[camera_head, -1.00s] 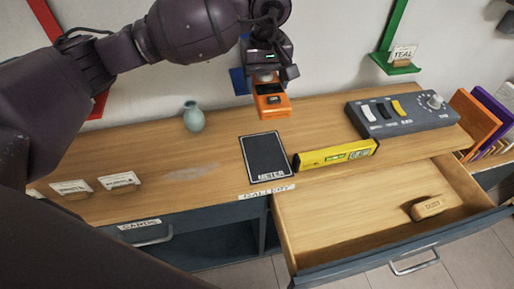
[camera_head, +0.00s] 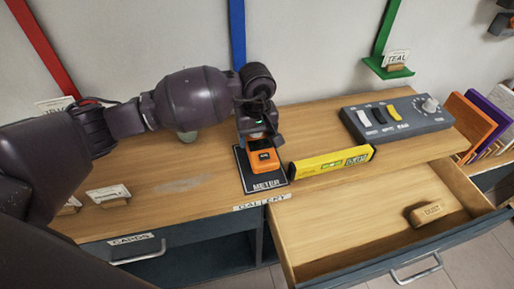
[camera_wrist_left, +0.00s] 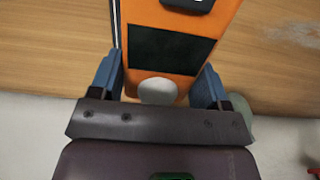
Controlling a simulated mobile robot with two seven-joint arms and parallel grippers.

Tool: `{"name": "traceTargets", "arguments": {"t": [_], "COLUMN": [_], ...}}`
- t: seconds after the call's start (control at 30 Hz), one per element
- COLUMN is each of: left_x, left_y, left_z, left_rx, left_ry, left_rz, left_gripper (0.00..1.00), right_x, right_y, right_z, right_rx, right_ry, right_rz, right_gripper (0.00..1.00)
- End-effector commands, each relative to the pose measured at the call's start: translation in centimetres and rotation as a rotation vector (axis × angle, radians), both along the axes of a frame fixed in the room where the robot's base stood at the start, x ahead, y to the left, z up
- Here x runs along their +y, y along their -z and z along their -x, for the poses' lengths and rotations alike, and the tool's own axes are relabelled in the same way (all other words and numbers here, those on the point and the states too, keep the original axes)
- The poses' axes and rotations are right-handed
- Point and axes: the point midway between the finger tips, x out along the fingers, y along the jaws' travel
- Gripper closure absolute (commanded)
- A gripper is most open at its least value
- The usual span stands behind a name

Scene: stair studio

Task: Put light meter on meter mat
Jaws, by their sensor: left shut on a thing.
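The light meter (camera_head: 264,161) is a small orange box with a dark screen and a pale round dome. My left gripper (camera_head: 259,142) is shut on its dome end, and the meter is over the dark meter mat (camera_head: 267,185), lettered METER. Whether the meter touches the mat or hangs just above it I cannot tell. In the left wrist view the light meter (camera_wrist_left: 172,50) is between the two blue fingertips of the gripper (camera_wrist_left: 160,88). The meter and the gripper hide the middle and back of the mat. My right gripper is out of view.
A yellow level (camera_head: 332,162) lies just right of the mat. A grey switch box (camera_head: 395,118) stands further right. An open drawer (camera_head: 350,215) with a wooden block (camera_head: 427,213) juts out in front. A vase (camera_head: 187,136) is partly behind my arm. Card holders (camera_head: 108,194) stand left.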

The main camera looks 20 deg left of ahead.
Motion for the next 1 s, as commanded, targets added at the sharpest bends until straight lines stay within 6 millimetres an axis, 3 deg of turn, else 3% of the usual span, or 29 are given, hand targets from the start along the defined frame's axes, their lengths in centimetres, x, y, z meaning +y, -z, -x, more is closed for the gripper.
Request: {"name": "traceTargets", "arguments": {"t": [0.23,0.5,0.93,0.97,1.0], "left_x": [0.0,0.0,0.0,0.0,0.0], "left_y": [1.4,4.8,5.3,5.2,5.2], "left_z": [0.0,0.0,0.0,0.0,0.0], "left_rx": [-0.001,0.001,-0.001,-0.001,-0.001], "left_ry": [-0.001,-0.001,0.000,0.000,0.000], "left_rz": [0.001,0.001,0.000,0.000,0.000], "left_gripper": [0.57,0.57,0.57,0.26,0.19], "right_x": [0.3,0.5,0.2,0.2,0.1], "right_y": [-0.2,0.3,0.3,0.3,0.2], "right_z": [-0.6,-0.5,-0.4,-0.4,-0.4], "right_rx": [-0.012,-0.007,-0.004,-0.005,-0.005], "right_ry": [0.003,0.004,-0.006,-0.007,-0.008], "right_rz": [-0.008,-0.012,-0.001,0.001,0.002], "right_gripper": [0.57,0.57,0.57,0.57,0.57]}}
